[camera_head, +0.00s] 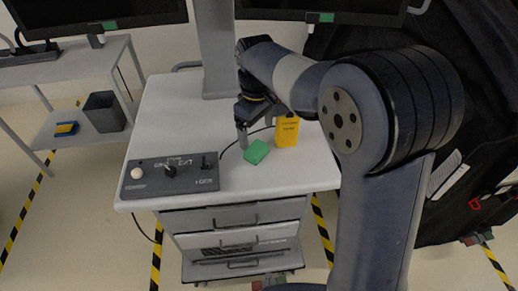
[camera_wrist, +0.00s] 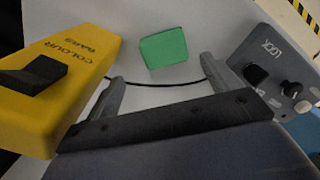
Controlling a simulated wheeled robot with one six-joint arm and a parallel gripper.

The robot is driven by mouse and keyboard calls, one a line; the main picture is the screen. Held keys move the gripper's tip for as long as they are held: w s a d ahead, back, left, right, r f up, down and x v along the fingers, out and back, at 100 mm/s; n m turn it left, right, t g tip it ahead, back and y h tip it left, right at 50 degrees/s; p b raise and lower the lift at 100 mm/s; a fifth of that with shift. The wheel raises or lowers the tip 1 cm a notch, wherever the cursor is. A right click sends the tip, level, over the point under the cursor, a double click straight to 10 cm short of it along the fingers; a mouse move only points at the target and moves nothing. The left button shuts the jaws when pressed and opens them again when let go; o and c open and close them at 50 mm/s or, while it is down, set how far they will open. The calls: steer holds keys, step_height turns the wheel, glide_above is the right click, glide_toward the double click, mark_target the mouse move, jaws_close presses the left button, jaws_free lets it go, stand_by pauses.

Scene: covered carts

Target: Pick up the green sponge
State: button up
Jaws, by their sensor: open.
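The green sponge (camera_head: 256,152) lies on the white top of the cart (camera_head: 180,105), near its front edge. In the wrist view the sponge (camera_wrist: 164,48) lies ahead of the fingertips, roughly between their lines and apart from them. My gripper (camera_head: 257,138) is above the cart top, just behind the sponge. In the wrist view my gripper (camera_wrist: 162,72) has its two fingers spread wide with nothing between them but a black cable beyond.
A yellow box (camera_head: 287,131) stands right of the sponge, close to one finger. A grey control box (camera_head: 170,178) with knobs lies at the front left. The black cable (camera_wrist: 150,84) runs across the cart top. Free surface lies at the cart's back left.

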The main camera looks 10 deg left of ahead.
mark_target(256, 148)
steer(key=f, duration=0.6)
steer(key=shift+s+f+p, duration=0.2)
steer(key=shift+s+p, duration=0.15)
steer(key=shift+s, duration=0.05)
steer(key=shift+c, duration=0.4)
steer(key=c, duration=1.1)
steer(key=shift+o, duration=0.2)
step_height(256, 148, up, 10)
steer(key=o, duration=0.5)
steer(key=c, duration=0.3)
steer(key=shift+s, duration=0.1)
steer(key=shift+c, duration=0.3)
